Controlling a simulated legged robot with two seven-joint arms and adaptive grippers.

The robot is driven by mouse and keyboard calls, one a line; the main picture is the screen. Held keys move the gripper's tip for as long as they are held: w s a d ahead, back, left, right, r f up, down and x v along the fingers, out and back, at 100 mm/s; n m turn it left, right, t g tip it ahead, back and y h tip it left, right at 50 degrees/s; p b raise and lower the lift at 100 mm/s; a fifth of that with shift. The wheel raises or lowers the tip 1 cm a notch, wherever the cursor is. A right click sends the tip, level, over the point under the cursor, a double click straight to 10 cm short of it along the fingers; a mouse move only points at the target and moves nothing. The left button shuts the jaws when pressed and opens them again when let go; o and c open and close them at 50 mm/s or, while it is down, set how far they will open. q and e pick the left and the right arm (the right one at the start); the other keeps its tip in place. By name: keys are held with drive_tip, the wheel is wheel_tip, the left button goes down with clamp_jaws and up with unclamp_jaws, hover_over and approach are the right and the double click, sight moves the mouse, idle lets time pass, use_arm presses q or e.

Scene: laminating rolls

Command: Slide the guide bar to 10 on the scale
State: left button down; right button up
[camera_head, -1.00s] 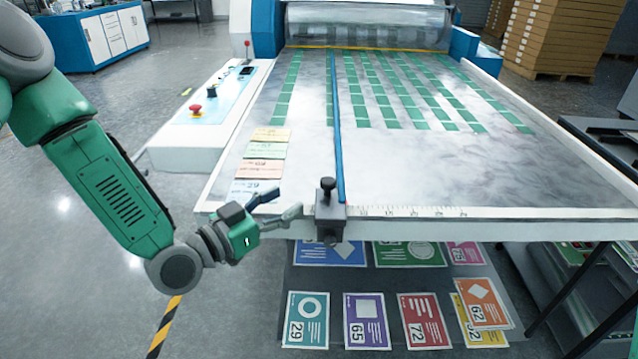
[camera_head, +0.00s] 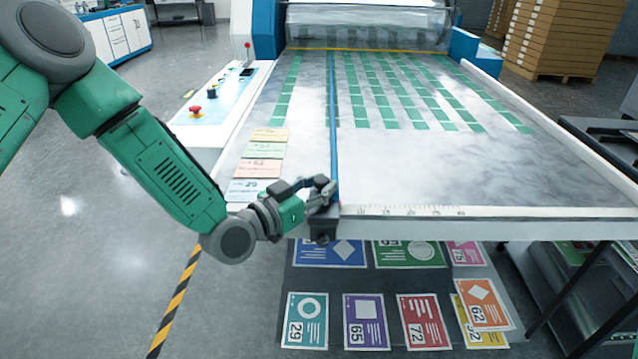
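The guide bar (camera_head: 333,130) is a thin blue bar running lengthwise over the pale table. Its dark clamp (camera_head: 322,232) sits on the table's front edge, just left of the printed scale (camera_head: 410,211). The scale's figures are small; one near its left end looks like 10, to the right of the clamp. My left gripper (camera_head: 322,194) reaches in from the left, with its fingers closed around the knob on top of the clamp. The fingers hide the knob and part of the clamp.
Several coloured note cards (camera_head: 258,172) lie on the table left of the bar. Rows of green pieces (camera_head: 400,90) lie farther back, before the roller (camera_head: 368,27). A side panel with a red button (camera_head: 195,110) is at left. Numbered cards (camera_head: 367,320) show below the front edge.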

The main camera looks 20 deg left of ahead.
sight(338, 190)
use_arm(q)
drive_tip(key=d, duration=0.1)
drive_tip(key=w+d, duration=0.1)
drive_tip(key=d, duration=0.1)
drive_tip(key=shift+r, duration=0.15)
drive_tip(key=shift+w+d, duration=0.15)
drive_tip(key=shift+d, duration=0.15)
drive_tip(key=shift+a+r, duration=0.1)
drive_tip(key=shift+a, duration=0.15)
drive_tip(key=c, duration=1.7)
unclamp_jaws()
drive_tip(key=shift+d, duration=0.2)
drive_tip(key=o, duration=0.5)
drive_tip(key=shift+d, duration=0.5)
drive_tip(key=v, duration=1.2)
drive_tip(key=shift+a, duration=0.1)
